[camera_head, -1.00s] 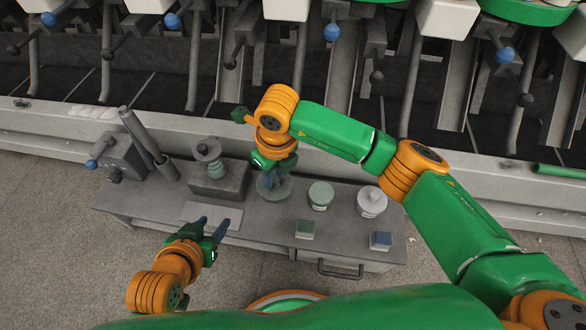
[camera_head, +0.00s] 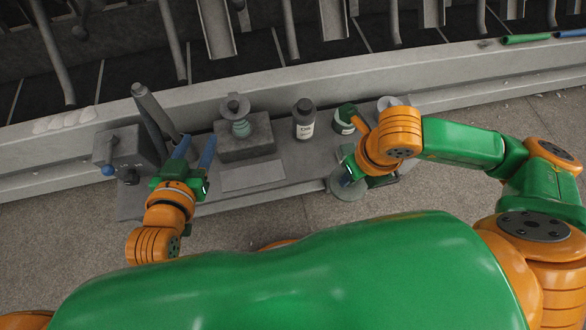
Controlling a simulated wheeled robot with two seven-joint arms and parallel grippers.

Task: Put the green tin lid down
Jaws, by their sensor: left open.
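The green tin lid (camera_head: 346,189) is a round grey-green disc below my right gripper (camera_head: 349,173), partly covered by it. It overlaps the bench's front edge in the head view. My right gripper appears shut on it, though the fingertips are hard to see. A labelled tin (camera_head: 340,127) stands behind my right gripper, its top partly hidden by the gripper. My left gripper (camera_head: 196,149) is open and empty, its two blue fingers apart over the left part of the bench.
The grey bench (camera_head: 290,172) holds a dark labelled bottle (camera_head: 304,121), a block with a spindle (camera_head: 243,137), a flat plate (camera_head: 253,175) and a box with a blue knob (camera_head: 125,149). A pale tin (camera_head: 387,102) is partly hidden at right. The machine stands behind.

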